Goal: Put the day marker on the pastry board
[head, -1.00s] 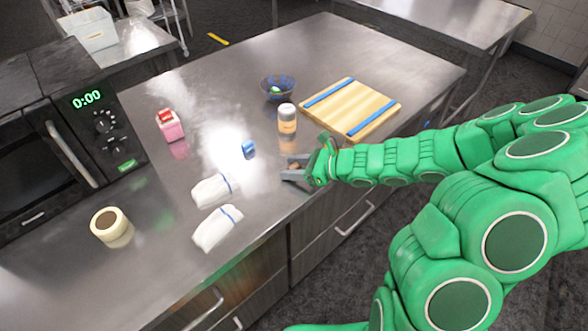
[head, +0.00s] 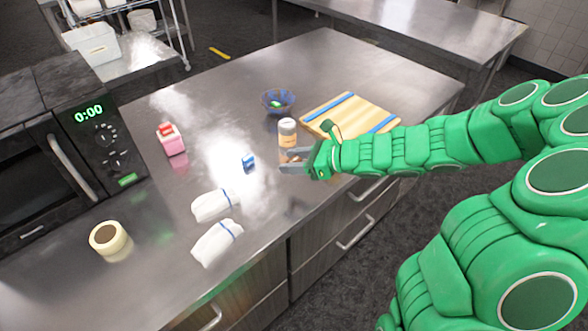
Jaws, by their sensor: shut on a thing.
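The pastry board (head: 352,110) is a pale wooden board with blue strips near two opposite ends, at the right of the steel counter. My arm hides part of its near edge. My gripper (head: 291,161) is left of and nearer than the board, just in front of a jar with an orange-brown label (head: 287,134). Its fingers are shut on a small brownish thing (head: 284,157), mostly hidden between them. I cannot tell from its look whether this is the day marker. The top of the board is bare.
A dark blue bowl (head: 278,101) with something green inside stands behind the jar. A small blue thing (head: 249,162), two white bundles (head: 216,243), a pink-and-red thing (head: 171,139) and a tape roll (head: 109,238) lie leftward. A microwave (head: 60,150) stands at far left.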

